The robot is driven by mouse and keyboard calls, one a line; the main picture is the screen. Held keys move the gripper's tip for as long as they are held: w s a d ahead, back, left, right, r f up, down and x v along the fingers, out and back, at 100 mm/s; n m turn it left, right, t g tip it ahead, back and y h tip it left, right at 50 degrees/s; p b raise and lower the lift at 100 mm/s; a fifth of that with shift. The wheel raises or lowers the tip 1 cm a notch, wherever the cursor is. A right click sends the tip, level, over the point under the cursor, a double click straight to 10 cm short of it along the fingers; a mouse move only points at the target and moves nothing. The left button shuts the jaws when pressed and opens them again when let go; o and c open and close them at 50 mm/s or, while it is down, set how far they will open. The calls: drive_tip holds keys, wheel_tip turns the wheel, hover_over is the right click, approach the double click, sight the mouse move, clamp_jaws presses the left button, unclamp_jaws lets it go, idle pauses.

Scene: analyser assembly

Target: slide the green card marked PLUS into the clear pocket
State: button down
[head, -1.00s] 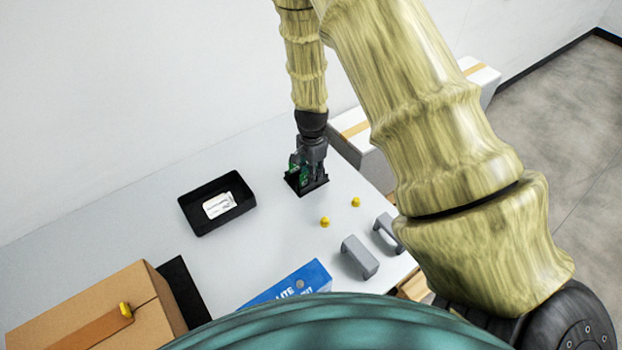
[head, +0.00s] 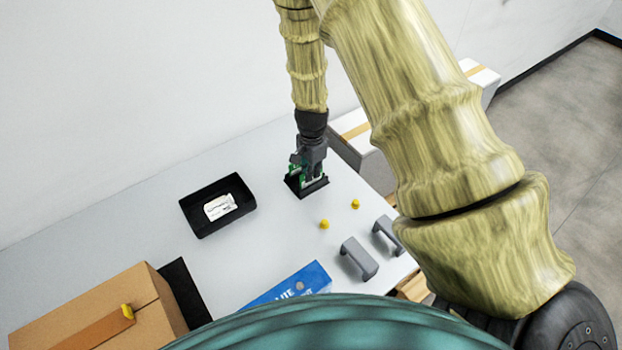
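My gripper (head: 309,172) is at the far right part of the table, pointing down over a small black stand (head: 314,188). Small green parts (head: 293,171) show beside and between the fingers; they look like the green card, but its PLUS mark cannot be read. The fingers and the stand hide most of the card. I cannot tell whether the fingers are closed on it or how deep it sits in the stand. The clear pocket cannot be made out in this view.
A black tray (head: 190,219) holding a white labelled item (head: 219,207) lies to the left. Two yellow knobs (head: 324,224), two grey handles (head: 359,258) and a blue box (head: 290,285) lie nearer. A cardboard box (head: 150,325) stands front left. The table middle is clear.

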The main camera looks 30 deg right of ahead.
drive_tip(key=shift+r+p, duration=0.3)
drive_tip(key=shift+r, duration=0.2)
drive_tip(key=shift+r, duration=0.1)
drive_tip(key=shift+r+p, duration=1.45)
drive_tip(key=shift+r, duration=0.45)
